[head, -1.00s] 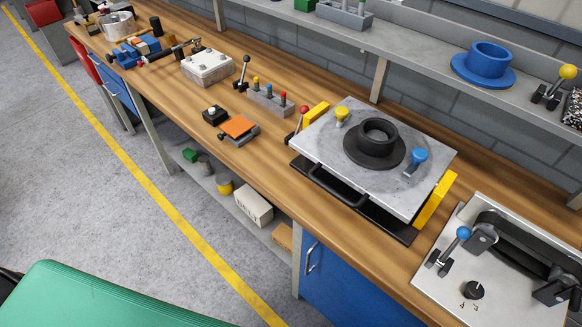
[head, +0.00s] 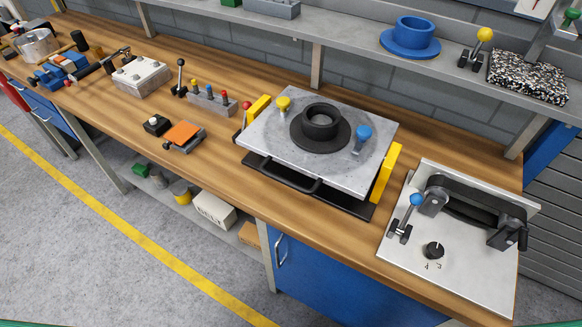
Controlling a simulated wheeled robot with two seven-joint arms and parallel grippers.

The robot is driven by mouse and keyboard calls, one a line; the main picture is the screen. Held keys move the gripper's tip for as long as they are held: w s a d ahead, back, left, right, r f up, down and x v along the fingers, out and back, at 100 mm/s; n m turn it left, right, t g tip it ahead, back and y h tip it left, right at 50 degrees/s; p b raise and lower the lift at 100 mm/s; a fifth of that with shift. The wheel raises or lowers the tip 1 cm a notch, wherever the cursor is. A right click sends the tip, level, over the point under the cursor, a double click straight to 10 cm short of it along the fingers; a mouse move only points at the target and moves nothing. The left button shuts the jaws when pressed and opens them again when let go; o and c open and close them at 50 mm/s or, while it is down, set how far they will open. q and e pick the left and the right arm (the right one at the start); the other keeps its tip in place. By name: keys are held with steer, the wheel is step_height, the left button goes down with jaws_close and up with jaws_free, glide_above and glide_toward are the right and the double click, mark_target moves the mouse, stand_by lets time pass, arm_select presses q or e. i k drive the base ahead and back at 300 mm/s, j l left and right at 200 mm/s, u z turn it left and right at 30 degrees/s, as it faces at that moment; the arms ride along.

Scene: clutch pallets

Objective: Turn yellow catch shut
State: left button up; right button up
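The yellow catch (head: 284,103) is a small yellow knob near the back left corner of a grey metal plate (head: 270,138). A blue catch (head: 362,138) stands near the plate's right side and looks taller. A black flanged ring (head: 320,121) sits on the plate between them. The plate rests between two yellow blocks over a dark base with a black handle (head: 291,182) at the front. I cannot tell from here which way the yellow catch is turned. Neither of my grippers is in view.
A panel with a blue-ball lever (head: 416,200) and black knob (head: 433,250) lies right of the plate. A red-ball lever (head: 246,106) stands close at its left. The shelf (head: 350,33) behind holds a blue flanged part (head: 411,37) and a yellow-ball lever (head: 485,35).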

mark_target(285, 104)
steer(key=j+z, duration=0.5)
steer(key=k+j+z, duration=0.2)
steer(key=z, duration=0.25)
steer(key=k+j+z, duration=0.2)
steer(key=j+z, duration=0.3)
steer(key=l, duration=0.1)
